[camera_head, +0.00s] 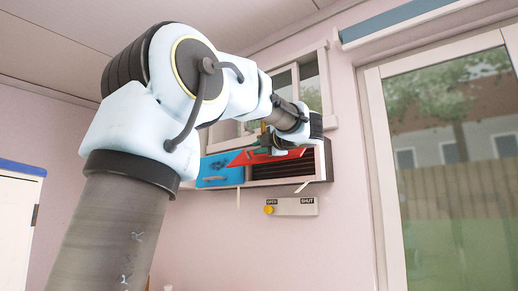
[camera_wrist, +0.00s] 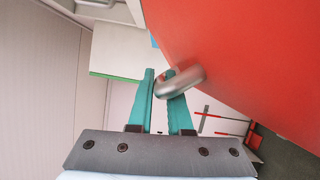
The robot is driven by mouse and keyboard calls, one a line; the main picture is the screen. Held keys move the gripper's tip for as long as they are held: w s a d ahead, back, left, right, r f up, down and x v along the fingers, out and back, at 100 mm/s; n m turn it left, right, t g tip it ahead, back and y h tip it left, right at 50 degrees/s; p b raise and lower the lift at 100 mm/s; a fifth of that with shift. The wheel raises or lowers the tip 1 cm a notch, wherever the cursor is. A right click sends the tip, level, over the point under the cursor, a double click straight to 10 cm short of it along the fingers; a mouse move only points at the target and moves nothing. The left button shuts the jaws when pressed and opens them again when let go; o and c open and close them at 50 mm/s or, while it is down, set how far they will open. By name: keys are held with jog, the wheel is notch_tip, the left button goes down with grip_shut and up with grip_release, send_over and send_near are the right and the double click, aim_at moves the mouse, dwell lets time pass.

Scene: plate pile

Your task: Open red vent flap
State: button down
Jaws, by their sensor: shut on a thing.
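The red vent flap (camera_head: 268,156) is on the wall unit below the window, tilted outward, with dark slats (camera_head: 290,170) showing beneath it. In the wrist view the red flap (camera_wrist: 235,55) fills the upper right. Its silver handle (camera_wrist: 182,81) lies between the teal fingers of my gripper (camera_wrist: 168,82), which is shut on it. In the head view my forearm and wrist reach in front of the flap and partly hide the gripper and handle.
A blue flap (camera_head: 219,170) with its own handle sits shut left of the red one. Below is a sign plate (camera_head: 291,207) marked OPEN and SHUT, with a yellow knob (camera_head: 269,209) at the OPEN end. A window (camera_head: 305,85) is above and a glass door (camera_head: 455,170) to the right.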

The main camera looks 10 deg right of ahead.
jog(key=c, duration=1.1)
grip_release()
jog(key=b+v, duration=0.4)
jog(key=v, duration=0.6)
jog(key=shift+s+d, duration=0.15)
jog(key=shift+s, duration=0.25)
